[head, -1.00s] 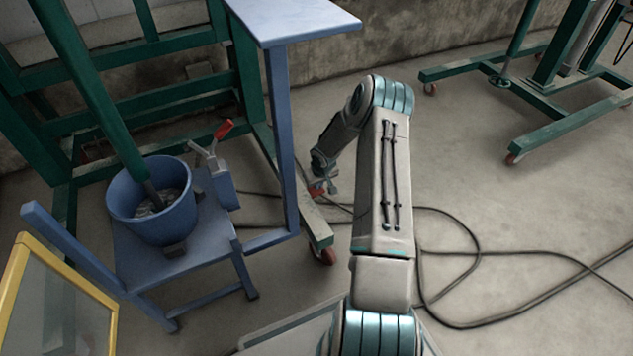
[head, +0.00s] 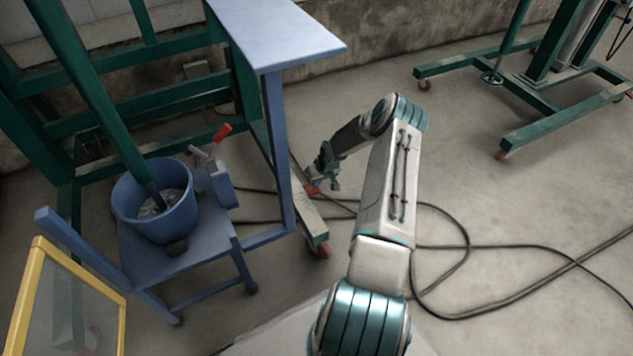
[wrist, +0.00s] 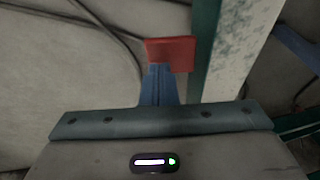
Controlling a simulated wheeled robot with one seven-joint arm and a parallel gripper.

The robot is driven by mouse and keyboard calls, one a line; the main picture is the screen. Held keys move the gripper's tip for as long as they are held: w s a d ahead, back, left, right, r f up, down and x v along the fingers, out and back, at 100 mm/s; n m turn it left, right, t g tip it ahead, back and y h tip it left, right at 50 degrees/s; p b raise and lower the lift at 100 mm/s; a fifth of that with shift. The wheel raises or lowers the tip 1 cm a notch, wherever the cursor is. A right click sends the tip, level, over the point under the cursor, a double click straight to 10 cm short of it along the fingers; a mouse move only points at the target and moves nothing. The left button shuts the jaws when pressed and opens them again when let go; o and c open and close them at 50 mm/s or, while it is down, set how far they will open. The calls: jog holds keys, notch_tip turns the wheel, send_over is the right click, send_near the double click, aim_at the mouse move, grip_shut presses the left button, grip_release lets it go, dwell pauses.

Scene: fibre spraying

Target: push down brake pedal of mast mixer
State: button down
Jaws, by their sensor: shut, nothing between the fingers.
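A red block, which looks like the brake pedal (head: 312,188), shows low beside the pale green leg (head: 308,218) of the mast mixer. In the wrist view the red pedal (wrist: 170,52) lies just beyond my fingertips, left of the leg (wrist: 235,50). My gripper (head: 322,181) points down at it and is shut and empty. Its blue fingers (wrist: 158,85) overlap the pedal's lower edge in the wrist view; I cannot tell whether they touch. The mixer's green mast (head: 95,110) slants into a blue bucket (head: 140,222).
A blue-legged table (head: 275,30) stands left of my arm. The bucket sits on a blue chair (head: 215,255); a yellow-framed panel (head: 30,290) is at lower left. Black cables (head: 450,300) cross the floor. Another green wheeled frame (head: 540,135) stands at upper right.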

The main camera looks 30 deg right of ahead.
jog(key=shift+r+p, duration=0.3)
jog(key=shift+r, duration=0.35)
jog(key=shift+r, duration=0.25)
jog(key=w+d+p+v, duration=0.1)
jog(key=p+v, duration=0.4)
jog(key=v, duration=0.8)
jog(key=shift+d+p, duration=0.3)
jog(key=shift+d, duration=0.2)
jog(key=shift+s+r, duration=0.1)
jog(key=shift+s, duration=0.1)
